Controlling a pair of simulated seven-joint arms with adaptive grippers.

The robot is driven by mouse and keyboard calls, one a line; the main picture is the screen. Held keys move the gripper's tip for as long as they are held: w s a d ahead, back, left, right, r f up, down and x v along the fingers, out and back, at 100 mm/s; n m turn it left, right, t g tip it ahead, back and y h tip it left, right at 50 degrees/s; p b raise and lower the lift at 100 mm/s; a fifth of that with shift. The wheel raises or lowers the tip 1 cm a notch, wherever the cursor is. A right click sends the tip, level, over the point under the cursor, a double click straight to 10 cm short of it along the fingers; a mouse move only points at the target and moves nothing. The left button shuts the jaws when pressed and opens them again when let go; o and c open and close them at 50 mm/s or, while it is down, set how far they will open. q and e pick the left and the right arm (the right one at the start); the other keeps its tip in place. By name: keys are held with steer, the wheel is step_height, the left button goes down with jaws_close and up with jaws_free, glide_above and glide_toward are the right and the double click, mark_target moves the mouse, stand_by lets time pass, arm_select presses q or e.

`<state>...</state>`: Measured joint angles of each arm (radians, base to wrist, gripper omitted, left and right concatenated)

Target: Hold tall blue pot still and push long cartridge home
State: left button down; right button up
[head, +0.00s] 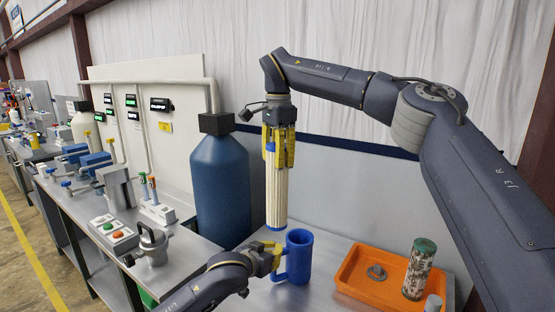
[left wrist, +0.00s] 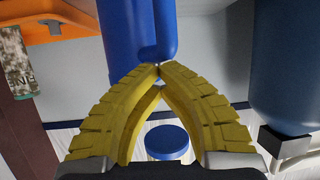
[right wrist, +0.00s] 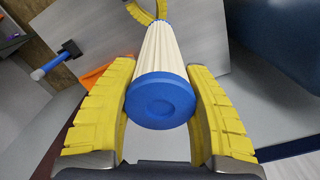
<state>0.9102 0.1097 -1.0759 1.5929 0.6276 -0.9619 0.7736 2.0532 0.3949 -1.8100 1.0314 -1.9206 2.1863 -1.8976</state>
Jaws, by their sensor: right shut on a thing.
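The tall blue pot (head: 299,256) stands upright on the grey bench, its handle on the left side. It also shows in the left wrist view (left wrist: 125,45). My left gripper (head: 276,257) is at the handle; in the left wrist view its fingertips (left wrist: 159,70) come together at the handle, with nothing clearly between them. The long cartridge (head: 277,190), cream and pleated with blue ends, hangs upright above the pot and slightly left of it. My right gripper (head: 278,150) is shut on its upper end, and the blue cap (right wrist: 160,101) shows between the fingers.
An orange tray (head: 350,287) at the right holds a dirty cartridge (head: 420,268) and a grey ring (head: 377,272). A large blue tank (head: 220,185) stands behind left. A metal canister (head: 152,245) and a button box (head: 114,232) are on the left bench.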

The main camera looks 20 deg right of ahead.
arm_select(q)
steer(key=shift+f, duration=0.4)
stand_by(0.5)
steer(key=c, duration=2.1)
jaws_free()
steer(key=shift+c, duration=0.2)
steer(key=o, duration=0.4)
steer(key=v, duration=1.2)
